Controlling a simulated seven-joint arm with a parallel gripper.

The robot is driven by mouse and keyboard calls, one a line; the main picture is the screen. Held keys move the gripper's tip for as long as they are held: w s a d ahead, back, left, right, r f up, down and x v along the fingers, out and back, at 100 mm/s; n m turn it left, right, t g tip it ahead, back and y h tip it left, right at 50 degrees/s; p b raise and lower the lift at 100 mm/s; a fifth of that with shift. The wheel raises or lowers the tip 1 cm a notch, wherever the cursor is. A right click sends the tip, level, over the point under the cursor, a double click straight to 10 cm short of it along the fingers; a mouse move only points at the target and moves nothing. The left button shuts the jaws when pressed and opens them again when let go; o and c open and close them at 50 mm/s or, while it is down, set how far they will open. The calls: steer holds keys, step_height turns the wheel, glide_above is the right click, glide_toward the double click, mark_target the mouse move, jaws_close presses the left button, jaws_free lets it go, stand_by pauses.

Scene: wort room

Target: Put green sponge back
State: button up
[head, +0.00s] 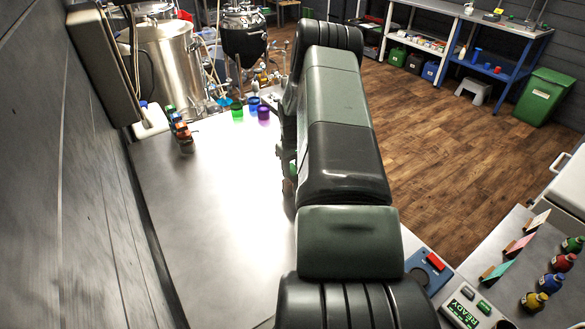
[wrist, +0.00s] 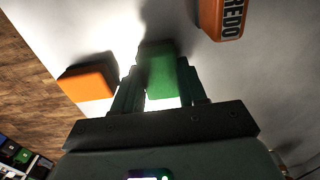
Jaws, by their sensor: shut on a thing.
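The green sponge (wrist: 162,76) is a small green block between the two fingers of my gripper (wrist: 160,88) in the wrist view. The fingers are shut on its sides, and its far end sticks out past them over the pale worktop. A gap between sponge and worktop cannot be judged.
An orange block (wrist: 88,82) and an orange block marked "REDO" (wrist: 222,18) flank the sponge. Coloured cups (head: 237,112) stand at the far edge.

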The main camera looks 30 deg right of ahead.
steer(key=shift+f, duration=0.1)
steer(key=o, duration=1)
steer(key=shift+f, duration=0.1)
step_height(320, 180, up, 12)
steer(key=shift+r, duration=0.2)
